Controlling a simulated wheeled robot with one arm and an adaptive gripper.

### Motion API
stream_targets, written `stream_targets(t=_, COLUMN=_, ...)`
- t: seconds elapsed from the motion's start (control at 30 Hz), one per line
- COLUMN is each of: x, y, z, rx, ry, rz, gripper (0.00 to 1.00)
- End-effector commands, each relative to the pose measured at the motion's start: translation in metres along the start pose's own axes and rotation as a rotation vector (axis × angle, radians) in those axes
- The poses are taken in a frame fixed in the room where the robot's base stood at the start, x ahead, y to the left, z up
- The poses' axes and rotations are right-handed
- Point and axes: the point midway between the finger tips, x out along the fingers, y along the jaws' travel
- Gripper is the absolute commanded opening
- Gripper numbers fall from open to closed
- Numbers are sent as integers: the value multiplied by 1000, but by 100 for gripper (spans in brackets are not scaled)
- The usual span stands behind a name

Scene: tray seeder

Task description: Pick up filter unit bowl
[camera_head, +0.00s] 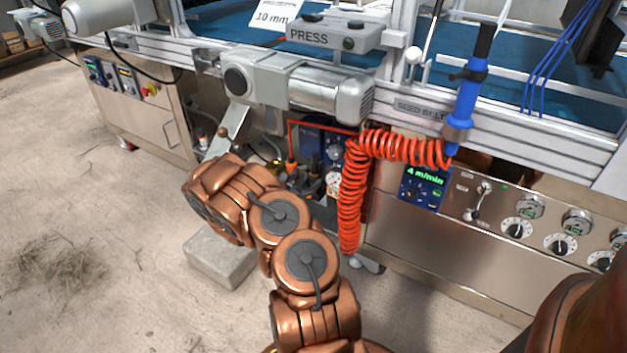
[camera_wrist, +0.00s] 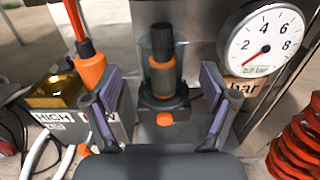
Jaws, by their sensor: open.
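My gripper (camera_wrist: 160,84) is open, with one purple-padded finger on each side of the bowl. The bowl appears between the fingers, with visible gaps on both sides; how deep it lies between them is hard to tell. In the head view my copper arm reaches down toward the machine, and I cannot make out the gripper or bowl clearly there.
A round pressure gauge (camera_wrist: 266,40) is right of the bowl. An orange-collared connector (camera_wrist: 90,66) and an amber block (camera_wrist: 57,91) are left. A coiled orange hose (camera_head: 351,195) hangs close by. A grey block (camera_head: 220,262) lies on the floor.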

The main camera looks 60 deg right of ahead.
Motion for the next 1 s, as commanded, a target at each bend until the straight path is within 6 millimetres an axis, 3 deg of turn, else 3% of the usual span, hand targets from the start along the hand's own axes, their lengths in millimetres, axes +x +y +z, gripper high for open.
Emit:
stream_targets(t=0.3, x=40, y=-2, z=-6, rx=4, ry=0, rz=0, gripper=84)
stream_targets(t=0.63, x=45, y=-2, z=-4, rx=1, ry=0, rz=0, gripper=84)
stream_targets(t=1.0, x=45, y=-2, z=-4, rx=1, ry=0, rz=0, gripper=46)
